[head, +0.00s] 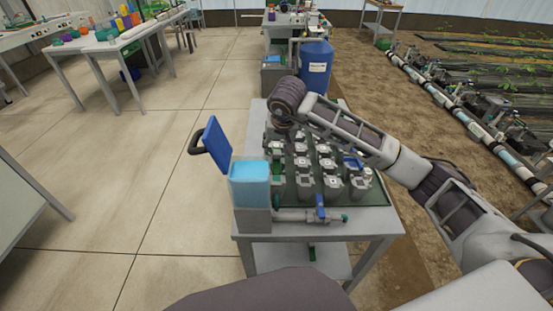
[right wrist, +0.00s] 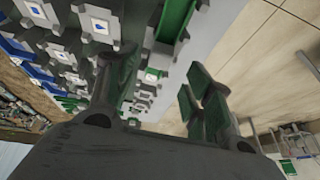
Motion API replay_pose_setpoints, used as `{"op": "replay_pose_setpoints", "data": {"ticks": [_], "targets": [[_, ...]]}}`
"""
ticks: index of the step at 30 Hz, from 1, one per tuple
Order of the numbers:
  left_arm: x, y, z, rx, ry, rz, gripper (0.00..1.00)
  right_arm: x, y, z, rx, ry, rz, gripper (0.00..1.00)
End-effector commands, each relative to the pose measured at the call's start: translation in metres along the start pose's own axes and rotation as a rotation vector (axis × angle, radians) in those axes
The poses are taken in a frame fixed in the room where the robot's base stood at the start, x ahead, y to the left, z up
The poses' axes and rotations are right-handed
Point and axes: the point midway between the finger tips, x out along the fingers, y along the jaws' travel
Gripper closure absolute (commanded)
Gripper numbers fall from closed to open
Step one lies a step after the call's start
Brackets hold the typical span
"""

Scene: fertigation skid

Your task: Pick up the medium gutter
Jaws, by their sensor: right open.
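No piece in view can be surely told as the medium gutter. In the right wrist view a green piece with grey fittings (right wrist: 176,18) lies at the edge of the fitting rows, beyond my fingers. My right gripper (right wrist: 160,76) is open, its two dark green-faced fingers apart with nothing seen held between them. In the head view my right arm reaches over the far left part of the skid table (head: 370,221), and the wrist hides the fingers. My left gripper is not in view.
Rows of grey valve fittings (head: 324,172) fill the tabletop. A blue barrel (head: 315,68) stands behind the table.

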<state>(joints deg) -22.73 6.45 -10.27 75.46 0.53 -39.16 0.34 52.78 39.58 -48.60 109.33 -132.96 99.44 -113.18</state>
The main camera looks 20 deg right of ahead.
Motion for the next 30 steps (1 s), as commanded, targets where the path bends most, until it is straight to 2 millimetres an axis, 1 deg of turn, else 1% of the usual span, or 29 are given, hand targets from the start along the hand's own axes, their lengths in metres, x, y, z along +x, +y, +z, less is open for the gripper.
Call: {"op": "replay_pose_setpoints", "data": {"ticks": [8,13,18,25,30], "targets": [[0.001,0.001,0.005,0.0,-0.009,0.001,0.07,0.0,0.0,0.0,0.0,0.0,-0.001,0.48],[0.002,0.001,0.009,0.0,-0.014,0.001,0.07,0.005,0.0,0.0,0.0,-0.002,-0.001,0.48],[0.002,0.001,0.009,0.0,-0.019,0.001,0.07,0.02,0.0,-0.001,0.001,-0.003,-0.001,0.48],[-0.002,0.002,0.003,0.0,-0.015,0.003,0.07,0.044,0.001,-0.002,0.0,-0.003,-0.001,0.48],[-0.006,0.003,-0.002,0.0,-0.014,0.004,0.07,0.051,0.001,-0.003,0.0,-0.001,-0.001,0.48]]}}
